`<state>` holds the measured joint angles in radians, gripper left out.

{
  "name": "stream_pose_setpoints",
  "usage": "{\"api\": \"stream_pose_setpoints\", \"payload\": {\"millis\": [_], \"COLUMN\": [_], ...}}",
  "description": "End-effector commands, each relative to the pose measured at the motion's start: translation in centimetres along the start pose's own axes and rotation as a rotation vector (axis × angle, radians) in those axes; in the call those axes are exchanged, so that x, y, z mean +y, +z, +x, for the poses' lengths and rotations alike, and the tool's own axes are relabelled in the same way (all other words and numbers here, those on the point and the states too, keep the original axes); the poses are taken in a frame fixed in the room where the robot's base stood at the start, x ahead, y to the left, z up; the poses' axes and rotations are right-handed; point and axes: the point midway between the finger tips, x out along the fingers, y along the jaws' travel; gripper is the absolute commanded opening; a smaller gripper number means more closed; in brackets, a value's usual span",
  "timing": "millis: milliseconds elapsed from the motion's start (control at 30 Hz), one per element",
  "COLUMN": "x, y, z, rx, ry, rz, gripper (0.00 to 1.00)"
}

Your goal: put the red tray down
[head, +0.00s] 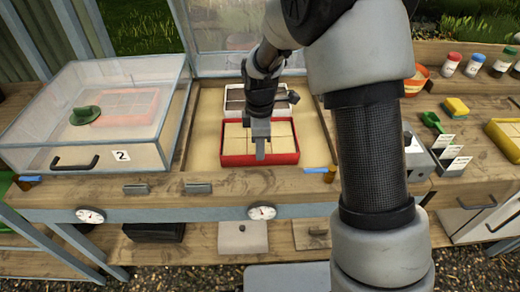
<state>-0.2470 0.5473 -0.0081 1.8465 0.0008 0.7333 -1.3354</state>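A red tray (285,158) with pale square cells is in the open middle bay, just behind its wooden front edge. It looks level. I cannot tell whether it rests on the sandy bed (207,135) or is held slightly above it. My gripper (260,152) points down over the middle of the tray, its tip near the front wall. I see the fingers almost edge-on, so their gap and any hold on the tray are hidden. Another red tray (125,107) lies under the clear lid of the left bay.
A white-rimmed tray (229,112) sits behind the red tray. The middle bay's clear lid (225,40) is raised. Sand is bare left of the tray. My arm hides the right side.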

Motion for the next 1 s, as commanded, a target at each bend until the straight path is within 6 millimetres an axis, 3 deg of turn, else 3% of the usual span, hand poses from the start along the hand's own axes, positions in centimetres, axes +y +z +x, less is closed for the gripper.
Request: {"api": "stream_pose_setpoints", "payload": {"millis": [33, 133, 533, 1000], "x": [0.0, 0.0, 0.1, 0.1], "y": [0.0, 0.0, 0.0, 0.0], "z": [0.2, 0.1, -0.7, -9.9], "rx": [0.000, 0.000, 0.001, 0.001], "ry": [-0.001, 0.000, 0.001, 0.003], "rz": [0.000, 0.000, 0.001, 0.002], "gripper": [0.04, 0.21, 0.21, 0.21]}}
